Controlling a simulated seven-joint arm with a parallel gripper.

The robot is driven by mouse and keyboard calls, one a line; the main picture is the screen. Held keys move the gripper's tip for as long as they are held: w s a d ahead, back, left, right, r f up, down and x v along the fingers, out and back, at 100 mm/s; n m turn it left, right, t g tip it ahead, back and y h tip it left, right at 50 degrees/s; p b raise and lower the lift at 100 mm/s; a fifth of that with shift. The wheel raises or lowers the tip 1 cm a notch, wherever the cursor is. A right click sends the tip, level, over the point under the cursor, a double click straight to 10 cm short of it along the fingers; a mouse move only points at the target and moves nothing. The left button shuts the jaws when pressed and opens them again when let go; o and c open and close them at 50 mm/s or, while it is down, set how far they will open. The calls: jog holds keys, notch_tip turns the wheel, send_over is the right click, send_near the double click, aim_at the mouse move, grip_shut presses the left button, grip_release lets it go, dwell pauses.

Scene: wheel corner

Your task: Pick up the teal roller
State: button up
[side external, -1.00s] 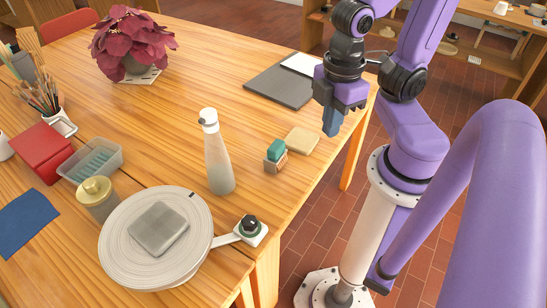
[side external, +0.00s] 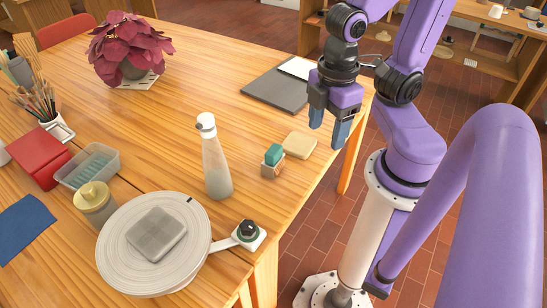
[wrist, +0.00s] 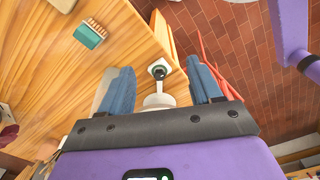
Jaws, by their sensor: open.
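A small block-like piece with a teal top and a pale wood-coloured lower part, which I take for the teal roller (side external: 273,156), stands on the table near its right edge. It also shows in the wrist view, as a teal and cream piece (wrist: 90,34) at the upper left with thin stripes along one side. My gripper (side external: 329,126) is open and empty, above and to the right of it in the side view. In the wrist view, the two blue fingers of my gripper (wrist: 160,68) are spread apart, and the teal piece lies outside them to the left.
A beige sponge-like block (side external: 299,145) lies close beside the teal piece. A spray bottle (side external: 214,160) stands left of it. The round wheel (side external: 122,249) carries a grey block (side external: 156,234); a dark knob (side external: 247,229) sits by the table edge. A grey board (side external: 272,88) lies behind.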

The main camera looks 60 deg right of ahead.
jog(key=w+d+f+n, duration=0.2)
jog(key=w+f+n, duration=0.1)
jog(key=w, duration=0.8)
jog(key=n, duration=0.3)
send_near(273, 149)
jog(key=shift+g, duration=0.4)
jog(key=shift+a+f, duration=0.2)
jog(key=shift+f, duration=4.9)
jog(key=shift+c, duration=0.3)
grip_shut()
jog(key=shift+r, duration=0.15)
jog(key=shift+r, duration=4.9)
